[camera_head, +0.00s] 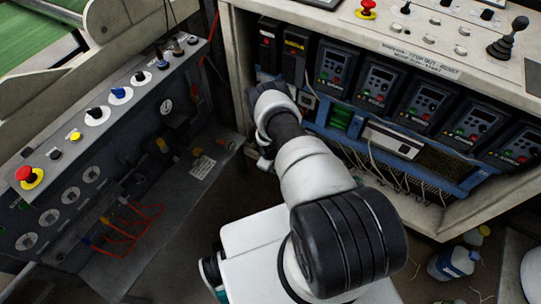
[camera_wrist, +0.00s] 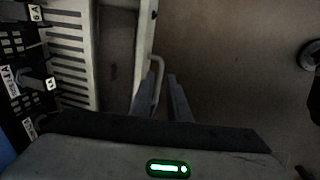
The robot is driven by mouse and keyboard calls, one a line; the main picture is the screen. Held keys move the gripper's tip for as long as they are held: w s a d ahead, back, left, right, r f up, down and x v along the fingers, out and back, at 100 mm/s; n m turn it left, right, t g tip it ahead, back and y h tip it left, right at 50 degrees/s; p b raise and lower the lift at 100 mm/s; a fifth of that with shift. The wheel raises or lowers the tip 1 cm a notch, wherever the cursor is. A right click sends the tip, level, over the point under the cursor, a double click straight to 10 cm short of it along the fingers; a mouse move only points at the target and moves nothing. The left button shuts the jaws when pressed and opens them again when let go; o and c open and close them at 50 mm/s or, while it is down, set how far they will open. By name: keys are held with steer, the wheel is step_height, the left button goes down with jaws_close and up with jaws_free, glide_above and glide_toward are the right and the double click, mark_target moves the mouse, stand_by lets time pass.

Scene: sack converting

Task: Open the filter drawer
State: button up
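In the wrist view, a pale narrow front panel (camera_wrist: 145,38), which looks like the filter drawer, runs down from the top edge. A light bent bar handle (camera_wrist: 157,72) stands out from its right side. My gripper (camera_wrist: 160,88) points at it, with two grey fingers apart and the handle's lower end showing between them. I cannot tell whether either finger touches the handle. In the head view my arm reaches to the left side of the cabinet (camera_head: 234,70); my wrist hides the drawer and fingertips there.
In the wrist view, a pale slotted grille (camera_wrist: 72,50) lies left of the panel. In the head view, a control console (camera_head: 115,120) with loose cables stands close on the left. Drive units (camera_head: 380,85) fill the cabinet. A blue-and-white jug (camera_head: 452,262) stands on the floor at lower right.

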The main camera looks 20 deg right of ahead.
step_height(320, 180, up, 13)
steer(key=s+a+p, duration=0.1)
steer(key=a+p, duration=0.1)
steer(key=p, duration=0.1)
steer(key=shift+s, duration=0.25)
steer(key=shift+r, duration=0.1)
